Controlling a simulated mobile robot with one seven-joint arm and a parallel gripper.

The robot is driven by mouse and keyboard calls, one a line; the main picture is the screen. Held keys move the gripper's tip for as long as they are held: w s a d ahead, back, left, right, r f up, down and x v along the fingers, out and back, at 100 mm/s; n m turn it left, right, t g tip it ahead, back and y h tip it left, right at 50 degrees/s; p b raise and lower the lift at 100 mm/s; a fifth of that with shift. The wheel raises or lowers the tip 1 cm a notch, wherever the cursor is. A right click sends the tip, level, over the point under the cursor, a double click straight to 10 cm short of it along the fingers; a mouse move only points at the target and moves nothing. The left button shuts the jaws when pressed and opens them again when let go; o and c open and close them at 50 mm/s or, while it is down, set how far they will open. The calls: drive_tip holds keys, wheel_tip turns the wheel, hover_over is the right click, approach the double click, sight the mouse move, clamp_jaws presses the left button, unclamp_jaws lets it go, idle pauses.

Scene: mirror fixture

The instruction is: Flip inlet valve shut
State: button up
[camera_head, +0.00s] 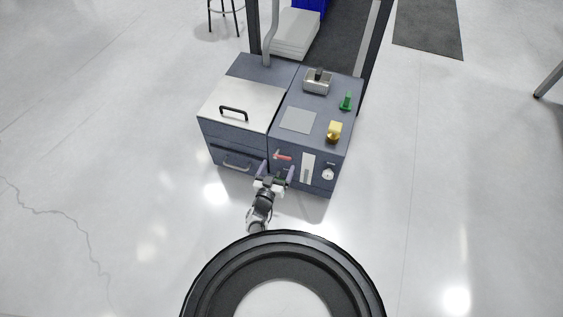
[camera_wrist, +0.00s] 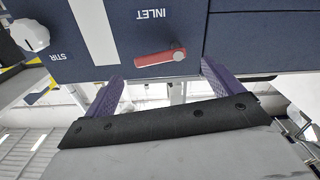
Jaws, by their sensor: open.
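The inlet valve is a red lever (camera_head: 283,156) on the front of the blue-grey cabinet. In the wrist view, which is upside down, the lever (camera_wrist: 158,59) lies nearly level with a slight tilt, its round pivot at the right end. The INLET label (camera_wrist: 153,14) is beside it on the panel. My gripper (camera_head: 277,170) is in front of the panel, close to the lever. Its two purple fingers (camera_wrist: 161,72) are spread apart on either side of the lever, with nothing held. I cannot tell whether a finger touches the panel.
A white strip (camera_head: 307,168) and a white STIR knob (camera_head: 328,174) sit right of the lever. A drawer handle (camera_head: 238,162) is to the left. A yellow part (camera_head: 334,132) and a green part (camera_head: 346,102) stand on top.

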sight(281, 158)
drive_tip(key=b+x, duration=0.2)
drive_tip(key=x, duration=0.2)
drive_tip(key=shift+w+f, duration=0.15)
drive_tip(key=shift+w+d+b, duration=0.25)
drive_tip(key=shift+w+b, duration=0.15)
drive_tip(key=shift+w, duration=0.2)
